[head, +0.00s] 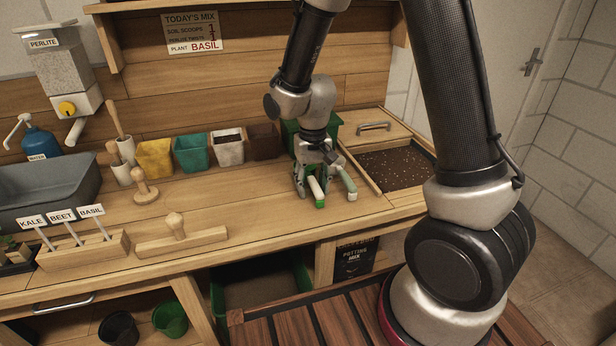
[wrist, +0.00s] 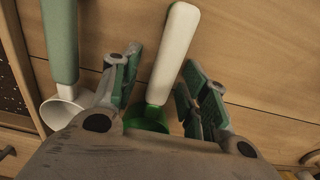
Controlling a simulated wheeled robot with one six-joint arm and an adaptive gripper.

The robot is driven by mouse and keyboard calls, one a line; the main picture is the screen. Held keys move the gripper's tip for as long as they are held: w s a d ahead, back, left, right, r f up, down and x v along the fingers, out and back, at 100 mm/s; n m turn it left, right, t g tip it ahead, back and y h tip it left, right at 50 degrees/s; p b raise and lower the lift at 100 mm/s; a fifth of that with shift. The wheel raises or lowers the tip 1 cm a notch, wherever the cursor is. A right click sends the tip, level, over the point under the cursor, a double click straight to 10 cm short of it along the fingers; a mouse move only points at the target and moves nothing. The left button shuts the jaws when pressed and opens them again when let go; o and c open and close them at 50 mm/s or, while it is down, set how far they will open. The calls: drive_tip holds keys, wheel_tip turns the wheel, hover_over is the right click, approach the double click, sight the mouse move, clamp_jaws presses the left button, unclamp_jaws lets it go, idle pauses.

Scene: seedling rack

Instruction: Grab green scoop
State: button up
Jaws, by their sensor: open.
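The green scoop, with a white handle and green bowl, lies on the bench; its handle (head: 315,187) shows below my gripper in the head view. In the wrist view the white handle (wrist: 174,48) runs between my fingers, and the green bowl (wrist: 147,118) is partly hidden by my gripper body. My gripper (head: 314,178) is open, pointing down, with one finger on each side of the scoop. A gap shows between each finger and the handle in the wrist view (wrist: 163,88). A second scoop, with a pale green handle (wrist: 60,40) and white bowl (wrist: 64,108), lies close beside one finger.
A soil bin (head: 398,170) is sunk into the bench to the right. Several coloured pots, including a teal one (head: 191,154), stand along the back wall. A wooden tamper (head: 182,240) lies to the left. The bench front between is clear.

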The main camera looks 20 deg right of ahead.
sight(312, 180)
clamp_jaws()
drive_tip(key=shift+r, duration=0.1)
wheel_tip(312, 180, up, 10)
drive_tip(key=shift+f, duration=0.1)
drive_tip(key=c, duration=0.6)
unclamp_jaws()
drive_tip(key=shift+c, duration=0.2)
clamp_jaws()
